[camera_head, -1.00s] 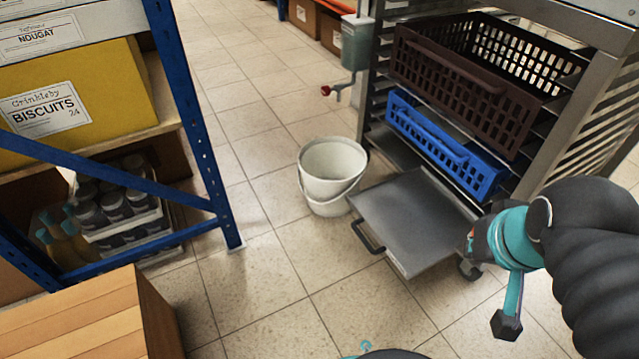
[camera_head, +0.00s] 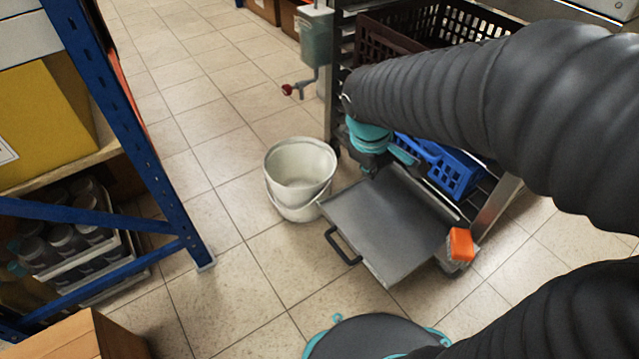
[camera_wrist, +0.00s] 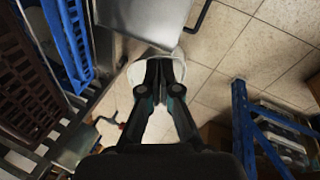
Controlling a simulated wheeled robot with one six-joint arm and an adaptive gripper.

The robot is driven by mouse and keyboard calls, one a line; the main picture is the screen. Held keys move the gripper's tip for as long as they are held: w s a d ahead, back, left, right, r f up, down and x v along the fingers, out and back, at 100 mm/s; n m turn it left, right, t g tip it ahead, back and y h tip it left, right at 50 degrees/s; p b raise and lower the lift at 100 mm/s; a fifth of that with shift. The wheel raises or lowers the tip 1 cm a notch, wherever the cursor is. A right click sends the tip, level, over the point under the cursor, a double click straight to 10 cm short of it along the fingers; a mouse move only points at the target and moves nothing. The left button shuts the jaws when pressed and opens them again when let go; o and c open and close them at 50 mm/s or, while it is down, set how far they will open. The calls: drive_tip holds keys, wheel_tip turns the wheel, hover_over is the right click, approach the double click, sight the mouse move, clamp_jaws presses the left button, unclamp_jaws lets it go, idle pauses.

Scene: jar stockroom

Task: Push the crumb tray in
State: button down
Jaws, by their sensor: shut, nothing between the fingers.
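The crumb tray (camera_head: 385,225) is a flat grey metal sheet. It sticks far out of the bottom of the rack, with a black handle (camera_head: 340,244) on its outer edge. It also shows at the top of the wrist view (camera_wrist: 135,17). My gripper (camera_head: 371,168) appears over the tray's left rear part in the head view, close to the rack; contact cannot be told. In the wrist view its fingers (camera_wrist: 158,64) are together and empty, with the white bucket (camera_wrist: 172,60) beyond them. My arm hides part of the rack.
The white bucket (camera_head: 298,175) stands on the floor close beside the tray's left edge. A blue crate (camera_head: 455,178) and brown crate (camera_head: 390,28) sit above.

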drive_tip(key=w+a+f+n+h+p, duration=0.1)
drive_tip(key=w+a+f+n, duration=0.3)
drive_tip(key=a+f+n, duration=0.6)
drive_tip(key=w+a+f+n+h, duration=0.1)
drive_tip(key=w+a+f+n, duration=0.4)
drive_tip(key=f, duration=0.8)
drive_tip(key=d+b+x, duration=0.1)
drive_tip(key=b+x, duration=0.1)
drive_tip(key=x, duration=0.9)
drive_tip(key=shift+w+d+r+g, duration=0.2)
drive_tip(key=shift+w+d+g, duration=0.05)
drive_tip(key=shift+d+g, duration=0.15)
